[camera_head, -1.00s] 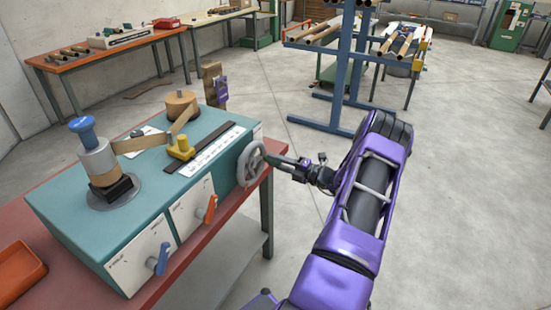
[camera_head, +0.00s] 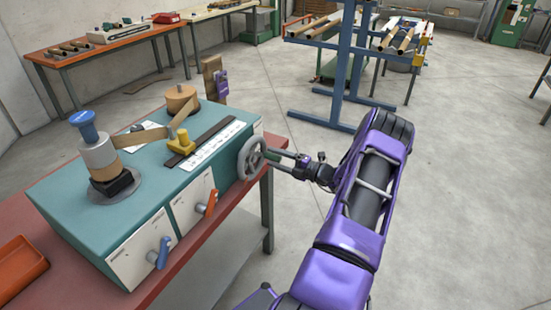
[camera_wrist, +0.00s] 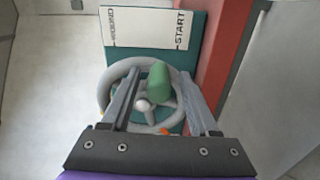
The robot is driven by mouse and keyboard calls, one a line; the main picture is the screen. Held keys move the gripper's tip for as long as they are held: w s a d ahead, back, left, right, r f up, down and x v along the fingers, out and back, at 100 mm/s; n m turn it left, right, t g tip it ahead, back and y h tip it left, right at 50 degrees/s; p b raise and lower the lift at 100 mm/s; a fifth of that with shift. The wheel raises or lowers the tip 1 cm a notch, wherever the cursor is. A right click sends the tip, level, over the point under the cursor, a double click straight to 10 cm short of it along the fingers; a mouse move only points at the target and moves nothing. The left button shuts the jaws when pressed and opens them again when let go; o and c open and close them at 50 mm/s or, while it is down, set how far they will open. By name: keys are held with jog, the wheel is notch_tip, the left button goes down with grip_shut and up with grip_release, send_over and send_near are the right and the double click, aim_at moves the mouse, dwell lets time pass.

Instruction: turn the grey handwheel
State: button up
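The grey handwheel (camera_head: 251,158) is on the right end of the teal spiral winder (camera_head: 75,222). In the wrist view, the handwheel (camera_wrist: 107,92) has spokes, a pale hub and a green handle (camera_wrist: 158,82). My gripper (camera_head: 268,157) is at the wheel's right side. In the wrist view, my gripper (camera_wrist: 159,75) is open, with one finger on each side of the green handle and a gap to both. The fingers cover parts of the rim. The handle is hidden in the head view.
The winder stands on a red-topped bench (camera_head: 48,195). On its front are an orange lever (camera_head: 208,204) and a blue lever (camera_head: 159,253). A yellow piece (camera_head: 180,143) sits on top by a scale. A blue rack (camera_head: 346,80) stands behind; the floor at right is clear.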

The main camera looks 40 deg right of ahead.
jog(key=v, duration=1.7)
jog(key=shift+s+b, duration=0.15)
jog(key=shift+b, duration=0.25)
jog(key=shift+d, duration=0.1)
jog(key=w+a+n+b, duration=0.2)
jog(key=w+n, duration=0.2)
jog(key=w, duration=0.2)
jog(key=w+a+n+b, duration=0.2)
jog(key=w+n+b, duration=0.1)
jog(key=w+n, duration=0.2)
jog(key=w+a+n+b, duration=0.2)
jog(key=w+n+b, duration=0.1)
jog(key=w+n, duration=0.2)
jog(key=shift+x, duration=1.2)
grip_shut()
